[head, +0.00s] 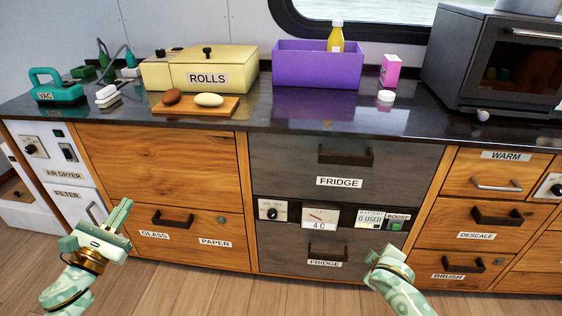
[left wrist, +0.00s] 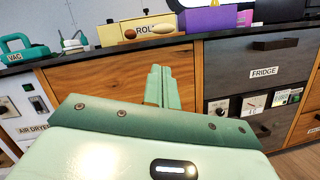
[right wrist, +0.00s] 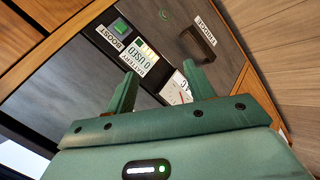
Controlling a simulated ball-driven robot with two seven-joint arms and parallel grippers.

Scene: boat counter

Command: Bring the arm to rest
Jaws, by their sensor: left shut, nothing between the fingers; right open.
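My left gripper (head: 122,212) is in the lower left of the head view, in front of the wooden drawers and apart from them. In the left wrist view its fingers (left wrist: 161,88) are together with nothing between them. My right gripper (head: 388,255) is at the lower middle right of the head view, in front of the lower fridge drawer (head: 290,250). In the right wrist view its fingers (right wrist: 162,90) stand apart and empty, with the fridge control panel behind them.
The dark counter (head: 320,118) holds a yellow rolls box (head: 215,72), a wooden board (head: 222,107) with two rolls, a purple bin (head: 310,68) with a yellow bottle, a pink box (head: 390,70), an oven (head: 500,60) and a teal vacuum (head: 55,90). Drawers below are closed.

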